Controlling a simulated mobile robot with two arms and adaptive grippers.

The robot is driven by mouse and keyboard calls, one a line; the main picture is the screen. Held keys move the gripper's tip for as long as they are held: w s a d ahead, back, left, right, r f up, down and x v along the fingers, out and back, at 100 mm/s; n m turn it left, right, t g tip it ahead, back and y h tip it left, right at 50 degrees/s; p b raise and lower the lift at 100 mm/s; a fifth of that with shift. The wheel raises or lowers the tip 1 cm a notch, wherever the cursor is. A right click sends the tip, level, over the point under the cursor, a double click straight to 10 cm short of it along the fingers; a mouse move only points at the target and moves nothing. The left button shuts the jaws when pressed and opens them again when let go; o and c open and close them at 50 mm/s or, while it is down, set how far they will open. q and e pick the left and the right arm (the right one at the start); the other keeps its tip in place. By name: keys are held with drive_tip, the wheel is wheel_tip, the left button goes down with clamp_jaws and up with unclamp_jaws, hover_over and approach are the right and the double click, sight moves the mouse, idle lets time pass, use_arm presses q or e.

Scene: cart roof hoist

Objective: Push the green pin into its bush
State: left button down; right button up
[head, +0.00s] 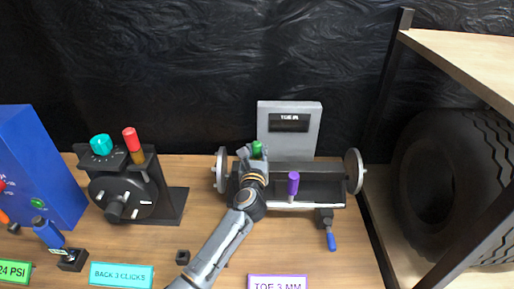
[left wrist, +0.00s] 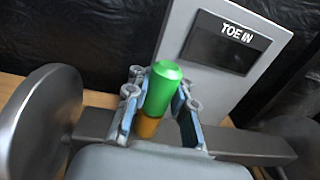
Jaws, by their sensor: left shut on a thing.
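The green pin (head: 257,148) stands at the left part of the toe gauge fixture in the head view. In the left wrist view the green pin (left wrist: 163,88) has a green top and an orange-brown lower part, and it stands between the fingers. My left gripper (head: 251,157) is shut on it; its fingers also show in the left wrist view (left wrist: 155,103). The bush is hidden behind the gripper, so I cannot tell how deep the pin sits. My right gripper is not in view.
A grey panel (head: 290,131) reading "TOE IN" stands behind. A purple pin (head: 293,184) is to the right, with a blue-handled lever (head: 330,238) below it. Metal discs (head: 354,171) flank the fixture. A black dial unit (head: 125,190) stands left. A tyre (head: 455,185) sits under the right shelf.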

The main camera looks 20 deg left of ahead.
use_arm(q)
drive_tip(key=shift+f, duration=0.2)
drive_tip(key=c, duration=1.1)
unclamp_jaws()
drive_tip(key=shift+o, duration=0.2)
drive_tip(key=shift+s, duration=0.2)
drive_tip(key=v, duration=1.1)
drive_tip(key=shift+s, duration=0.35)
drive_tip(key=shift+d, duration=0.15)
